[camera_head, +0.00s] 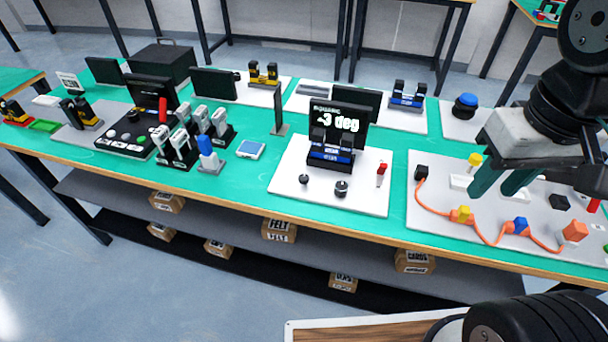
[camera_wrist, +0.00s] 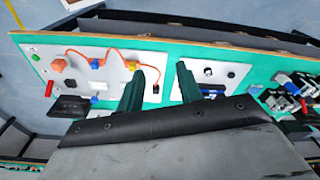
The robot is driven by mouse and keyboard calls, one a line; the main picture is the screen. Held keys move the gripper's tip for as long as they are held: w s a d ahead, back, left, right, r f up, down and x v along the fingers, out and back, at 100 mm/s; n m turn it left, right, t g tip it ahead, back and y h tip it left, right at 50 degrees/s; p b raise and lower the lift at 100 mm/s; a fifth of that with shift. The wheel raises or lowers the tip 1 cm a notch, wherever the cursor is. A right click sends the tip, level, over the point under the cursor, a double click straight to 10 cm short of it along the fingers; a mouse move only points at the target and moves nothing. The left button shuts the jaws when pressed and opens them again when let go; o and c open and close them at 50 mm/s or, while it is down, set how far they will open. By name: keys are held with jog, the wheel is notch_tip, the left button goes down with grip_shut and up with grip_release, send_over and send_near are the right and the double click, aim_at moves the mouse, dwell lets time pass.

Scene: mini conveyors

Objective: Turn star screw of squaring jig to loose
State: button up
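The squaring jig appears to be the white plate (camera_head: 285,177) with a blue-and-black mini conveyor (camera_head: 331,156) and a screen (camera_head: 345,122) reading about "-3 deg". Two dark knobs stand at its front: a larger one (camera_head: 341,188), which may be the star screw, and a smaller one (camera_head: 304,179). I cannot tell their setting. In the wrist view, the larger knob (camera_wrist: 208,71) and smaller knob (camera_wrist: 231,75) lie right of my fingers. My gripper (camera_head: 503,184) is open and empty, above the right-hand cable board and well right of the jig.
A red-topped part (camera_head: 382,168) stands at the jig's right edge. The cable board (camera_head: 440,230) carries an orange cable and coloured blocks. Left of the jig are grey-and-black devices (camera_head: 180,146) and a blue-and-white pad (camera_head: 251,149). Green bench (camera_head: 397,200) shows between the plates.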

jog(key=shift+o, duration=0.5)
jog(key=w+a+f+n+g, duration=0.1)
jog(key=w+a+f+g, duration=0.2)
jog(key=w+a+f, duration=0.3)
jog(key=w+a, duration=0.2)
jog(key=w, duration=0.2)
jog(key=shift+a+h, duration=0.3)
jog(key=shift+a, duration=0.1)
jog(key=m+t, duration=0.2)
jog(key=m, duration=0.5)
send_over(303, 177)
notch_tip(303, 177, down, 10)
jog(key=shift+s+d+r, duration=0.1)
jog(key=shift+s, duration=0.05)
jog(key=shift+m, duration=0.3)
jog(key=shift+f, duration=4)
jog(key=c, duration=1)
